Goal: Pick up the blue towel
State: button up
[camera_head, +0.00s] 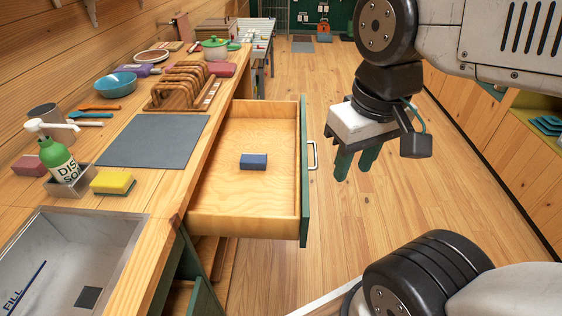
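A small folded blue item (254,161), which looks like the blue towel, lies on the bottom of the open drawer (240,207), near its middle. It has a pale edge along its top. My gripper (355,172) hangs to the right of the drawer, outside its green front, over the wooden floor. Its two green fingers point down with a gap between them, and nothing shows between them. The gripper is apart from the blue item and the drawer.
The counter on the left holds a sink (60,270), a soap bottle (58,160), a yellow sponge (113,182), a grey mat (155,141), a wooden rack (180,88) and a blue bowl (115,84). The drawer's green front has a handle (313,155). Floor on the right is clear.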

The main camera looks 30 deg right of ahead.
aim_at(248, 160)
jog(key=u, duration=1.2)
jog(key=k, duration=1)
jog(key=z, duration=1.15)
